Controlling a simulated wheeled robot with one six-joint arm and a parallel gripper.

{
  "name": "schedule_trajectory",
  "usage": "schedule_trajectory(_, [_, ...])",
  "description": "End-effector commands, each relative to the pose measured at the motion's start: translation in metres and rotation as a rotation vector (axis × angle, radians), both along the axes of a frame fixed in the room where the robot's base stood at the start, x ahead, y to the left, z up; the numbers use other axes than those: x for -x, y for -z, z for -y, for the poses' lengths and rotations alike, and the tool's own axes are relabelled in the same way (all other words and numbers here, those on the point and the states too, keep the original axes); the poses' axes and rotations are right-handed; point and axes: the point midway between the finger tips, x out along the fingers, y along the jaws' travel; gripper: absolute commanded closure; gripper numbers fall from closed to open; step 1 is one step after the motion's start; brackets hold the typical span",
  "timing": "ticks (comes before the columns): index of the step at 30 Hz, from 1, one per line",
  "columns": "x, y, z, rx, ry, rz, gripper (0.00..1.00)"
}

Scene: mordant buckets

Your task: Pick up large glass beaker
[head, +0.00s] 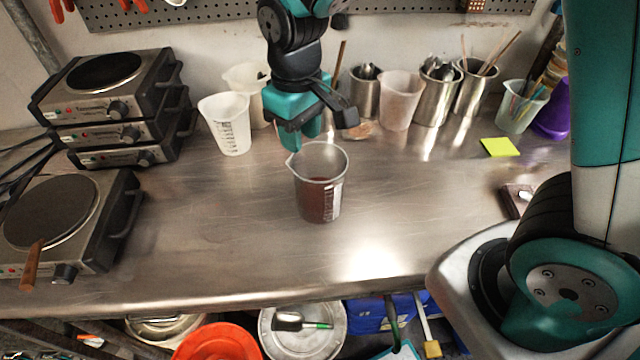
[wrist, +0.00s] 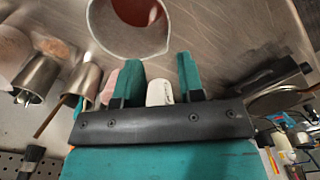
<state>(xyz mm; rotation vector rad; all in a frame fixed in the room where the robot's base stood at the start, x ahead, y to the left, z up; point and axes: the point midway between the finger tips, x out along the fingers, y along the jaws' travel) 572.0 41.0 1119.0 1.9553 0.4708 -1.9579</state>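The large glass beaker (head: 318,197) stands upright on the metal table, clear-walled with dark reddish-brown contents and a spout at its left rim. My gripper (head: 302,138) is behind and above its back rim, pointing down, and looks apart from it. In the wrist view the beaker's round rim (wrist: 97,38) is at the top, beyond the fingertips. The two teal fingers of my gripper (wrist: 158,72) are spread with nothing held between them; a white container shows behind the gap.
Stacked hot plates (head: 112,105) and another hot plate (head: 55,222) are at the left. White plastic beakers (head: 228,124) (head: 399,100) and metal cups (head: 437,95) stand along the back. A yellow note (head: 499,147) lies at the right. Table around the beaker is clear.

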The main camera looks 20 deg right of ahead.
Motion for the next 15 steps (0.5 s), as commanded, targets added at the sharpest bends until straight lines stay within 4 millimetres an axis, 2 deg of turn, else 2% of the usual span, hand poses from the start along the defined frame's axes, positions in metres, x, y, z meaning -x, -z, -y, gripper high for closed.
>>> schedule_trajectory(3, [0.001, 0.027, 0.001, 0.002, 0.002, -0.007, 0.65])
schedule_trajectory(7, [0.001, 0.051, 0.002, 0.001, 0.003, -0.005, 0.65])
schedule_trajectory(15, [0.002, 0.072, 0.001, 0.0, 0.002, -0.001, 0.65])
